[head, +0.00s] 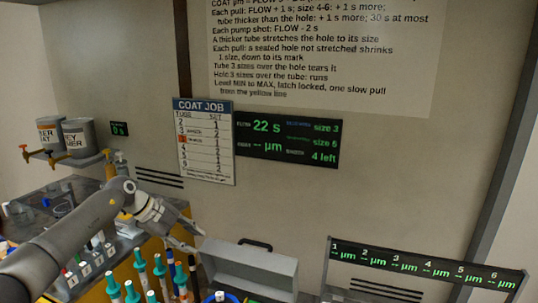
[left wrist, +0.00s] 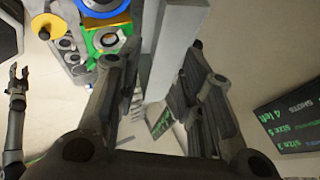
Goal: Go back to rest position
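My left gripper (head: 198,241) is in the middle left of the head view, in front of the wall and above the left side of the grey case. In the left wrist view its two fingers (left wrist: 163,60) stand apart, with nothing held between them. My right gripper (left wrist: 18,72) shows small at the left edge of the left wrist view, its fingers seemingly apart and empty. It is not in the head view.
A grey case (head: 268,272) with a black handle stands below. Teal-capped tubes (head: 140,259) stand close under the left arm. A numbered display (head: 420,266) is at the lower right. A job board (head: 205,145) and a black readout (head: 287,139) hang on the wall.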

